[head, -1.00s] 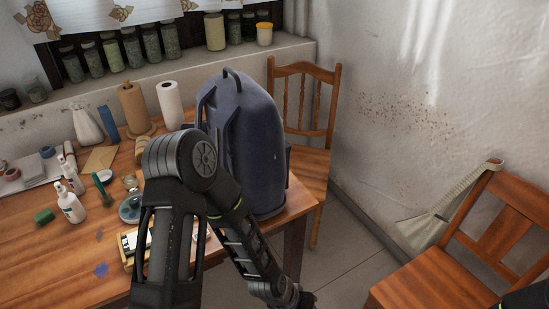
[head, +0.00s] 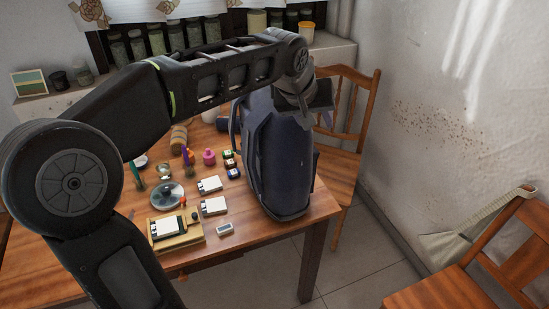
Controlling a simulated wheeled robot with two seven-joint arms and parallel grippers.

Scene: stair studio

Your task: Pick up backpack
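The dark blue backpack (head: 283,165) stands upright on the wooden table (head: 262,232), near its right corner. My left arm reaches across from the left. My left gripper (head: 306,98) is right at the top of the backpack, where it hides the carry handle. Its fingers are dark and partly hidden, so I cannot tell whether they are open or closed on the handle. My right gripper is not in view.
Small boxes (head: 214,206), a wooden tray (head: 176,241) and a round teal dish (head: 167,194) lie left of the backpack. A wooden chair (head: 345,150) stands close behind it. Another chair (head: 490,260) is at the right. Floor (head: 350,255) is free between them.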

